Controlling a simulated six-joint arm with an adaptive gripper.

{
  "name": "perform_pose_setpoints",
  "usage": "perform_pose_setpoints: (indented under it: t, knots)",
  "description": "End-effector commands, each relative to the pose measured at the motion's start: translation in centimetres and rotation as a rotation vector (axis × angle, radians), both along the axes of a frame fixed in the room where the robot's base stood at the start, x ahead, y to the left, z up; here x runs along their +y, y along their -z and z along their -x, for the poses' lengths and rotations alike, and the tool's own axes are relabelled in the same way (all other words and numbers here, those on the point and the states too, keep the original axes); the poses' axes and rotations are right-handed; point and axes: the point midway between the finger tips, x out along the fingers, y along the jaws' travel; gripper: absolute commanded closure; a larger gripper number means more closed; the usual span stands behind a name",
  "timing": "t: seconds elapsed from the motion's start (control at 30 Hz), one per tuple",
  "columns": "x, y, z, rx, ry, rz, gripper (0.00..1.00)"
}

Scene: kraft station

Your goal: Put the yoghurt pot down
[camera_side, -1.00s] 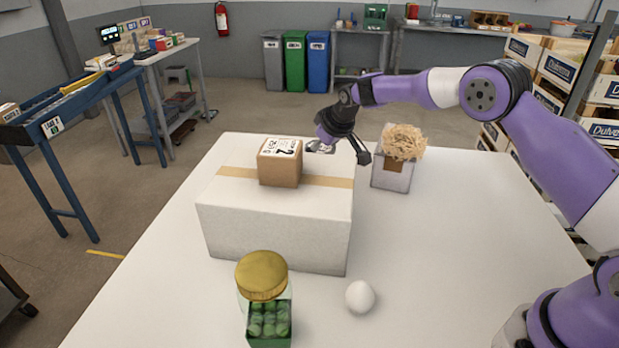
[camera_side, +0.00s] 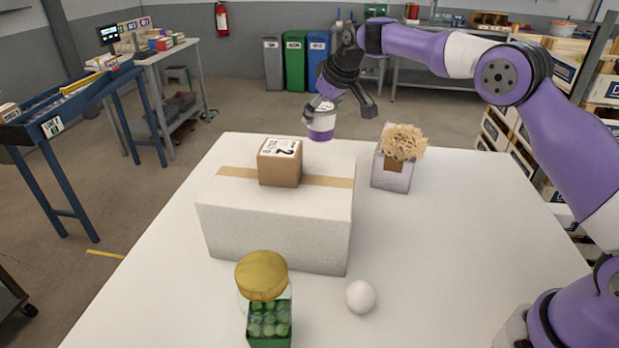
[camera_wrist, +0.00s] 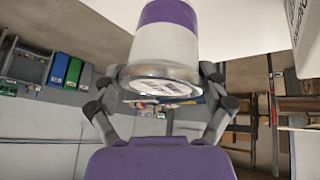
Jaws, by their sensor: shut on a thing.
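The yoghurt pot (camera_side: 320,123) is white with a purple band. My gripper (camera_side: 335,108) is shut on it and holds it in the air, beyond the large white box in the side view. In the wrist view the pot (camera_wrist: 165,45) fills the upper middle, its silvery lid end facing the camera, with the gripper fingers (camera_wrist: 160,105) on either side. The pot looks clear of any surface.
The table's right side is clear.

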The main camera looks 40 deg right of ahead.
Motion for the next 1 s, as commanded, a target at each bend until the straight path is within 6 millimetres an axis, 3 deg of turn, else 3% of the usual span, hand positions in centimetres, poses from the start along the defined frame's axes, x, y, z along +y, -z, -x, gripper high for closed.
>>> perform_pose_setpoints:
  t: [0.13,0.23,0.5,0.7,1.0]
  knots:
    - [0.8,-1.4,1.0,-0.003,0.012,-0.002,0.61]
    - [1.8,-3.2,2.9,-0.004,0.031,-0.004,0.61]
    - [4.1,-7.4,11.6,-0.001,0.115,-0.009,0.61]
    - [4.3,-8.0,16.3,0.000,0.155,-0.007,0.61]
    - [4.0,-7.9,20.9,-0.002,0.193,-0.003,0.61]
